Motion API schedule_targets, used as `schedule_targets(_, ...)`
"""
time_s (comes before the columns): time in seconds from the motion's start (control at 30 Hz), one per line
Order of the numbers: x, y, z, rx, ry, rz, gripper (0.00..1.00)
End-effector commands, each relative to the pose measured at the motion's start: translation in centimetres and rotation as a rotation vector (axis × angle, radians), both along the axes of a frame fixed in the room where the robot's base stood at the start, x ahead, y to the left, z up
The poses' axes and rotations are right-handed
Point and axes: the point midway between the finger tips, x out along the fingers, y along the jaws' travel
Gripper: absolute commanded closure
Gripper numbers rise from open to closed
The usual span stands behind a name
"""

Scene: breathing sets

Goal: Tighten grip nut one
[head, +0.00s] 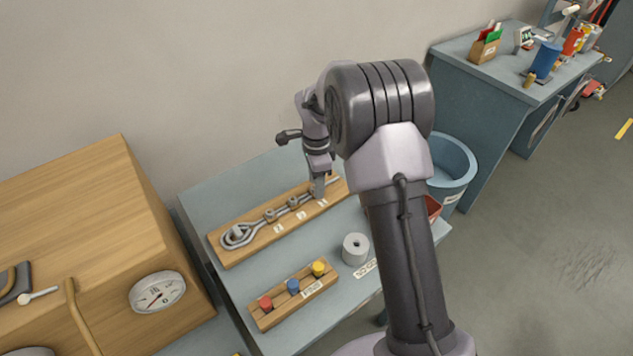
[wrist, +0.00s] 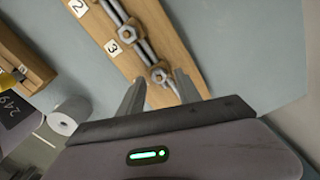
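A wire rope with an eye loop (head: 238,236) lies along a wooden board (head: 232,258), with several clips along it. Numbered tags mark the clips; those by the loop are too small to read in the head view. In the wrist view I read tag 2 (wrist: 77,7) and tag 3 (wrist: 113,46). My gripper (head: 318,191) is over the board's right end, away from the loop. In the wrist view its fingers (wrist: 159,80) are apart, with the clip nut by tag 3 (wrist: 158,75) showing between their tips; contact cannot be told. Clip one is outside the wrist view.
A wooden block with red, blue and yellow knobs (head: 293,287) and a grey roll (head: 356,249) stand in front of the board. A wooden cabinet with a gauge (head: 158,292) is at left. A blue bucket (head: 452,165) stands right. Bare tabletop lies behind the board.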

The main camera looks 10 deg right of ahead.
Motion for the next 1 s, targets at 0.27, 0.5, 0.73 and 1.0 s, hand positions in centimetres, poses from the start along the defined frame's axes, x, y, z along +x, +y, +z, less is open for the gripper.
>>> schedule_targets(0.27, 0.0, 0.0, 2.0, 0.0, -0.001, 0.001, 0.59)
schedule_targets(0.5, 0.1, 0.0, 10.3, 0.0, -0.005, 0.0, 0.59)
schedule_targets(0.73, 0.0, 0.0, 16.0, 0.0, -0.001, 0.0, 0.59)
schedule_targets(1.0, 0.0, 0.0, 17.5, 0.0, 0.001, 0.0, 0.59)
